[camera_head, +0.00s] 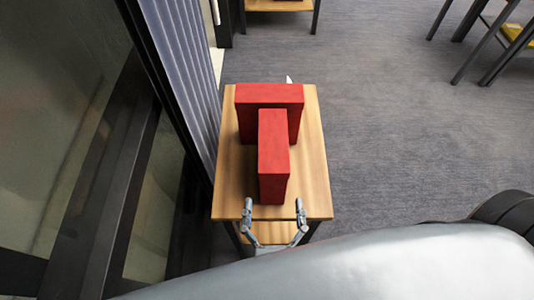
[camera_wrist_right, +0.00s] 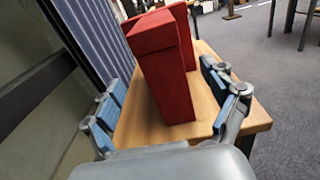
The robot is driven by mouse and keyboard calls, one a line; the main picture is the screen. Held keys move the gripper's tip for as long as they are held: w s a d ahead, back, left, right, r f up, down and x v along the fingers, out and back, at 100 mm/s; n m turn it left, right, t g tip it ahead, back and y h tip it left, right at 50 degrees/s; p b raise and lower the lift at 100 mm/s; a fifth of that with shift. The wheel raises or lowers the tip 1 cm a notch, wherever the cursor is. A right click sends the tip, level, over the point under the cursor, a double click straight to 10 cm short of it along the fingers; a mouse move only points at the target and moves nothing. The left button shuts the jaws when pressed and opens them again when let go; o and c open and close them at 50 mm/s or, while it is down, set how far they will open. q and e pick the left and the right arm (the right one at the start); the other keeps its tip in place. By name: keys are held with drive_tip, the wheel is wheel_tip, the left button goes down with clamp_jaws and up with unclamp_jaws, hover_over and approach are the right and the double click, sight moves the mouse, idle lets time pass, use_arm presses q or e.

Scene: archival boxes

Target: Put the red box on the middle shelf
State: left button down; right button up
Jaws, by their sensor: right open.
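Two red boxes stand upright on the top of a small wooden shelf unit (camera_head: 312,170). The nearer red box (camera_head: 273,160) stands narrow side towards me. The farther red box (camera_head: 270,94) stands crosswise behind it, partly hidden. My right gripper (camera_head: 273,208) is open at the near edge of the top, its fingers to either side of the nearer box's line and just short of it. In the right wrist view the nearer box (camera_wrist_right: 163,75) stands upright between and beyond the open fingers (camera_wrist_right: 165,105), with nothing held. My left gripper is not in view.
A lower wooden shelf (camera_head: 275,232) shows below the top. A ribbed grey-blue panel (camera_head: 183,70) and dark-framed glass run close along the left. Another wooden-topped table (camera_head: 280,5) stands at the back. Carpet (camera_head: 390,130) to the right is clear.

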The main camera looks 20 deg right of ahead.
sight(274, 181)
drive_tip(key=p+x, duration=0.2)
drive_tip(key=x, duration=0.4)
drive_tip(key=shift+w+d+r, duration=0.1)
drive_tip(key=shift+w, duration=0.1)
drive_tip(key=shift+w+d, duration=0.1)
drive_tip(key=shift+w, duration=0.45)
drive_tip(key=shift+w+d+p, duration=0.15)
drive_tip(key=shift+w+p, duration=0.2)
drive_tip(key=shift+p, duration=0.05)
drive_tip(key=p+x, duration=0.1)
drive_tip(key=x, duration=0.2)
drive_tip(key=shift+w+p, duration=0.35)
drive_tip(key=shift+w+d+f, duration=0.15)
drive_tip(key=shift+w+f, duration=0.2)
drive_tip(key=shift+w, duration=0.05)
drive_tip(key=shift+s, duration=0.1)
drive_tip(key=c, duration=1.4)
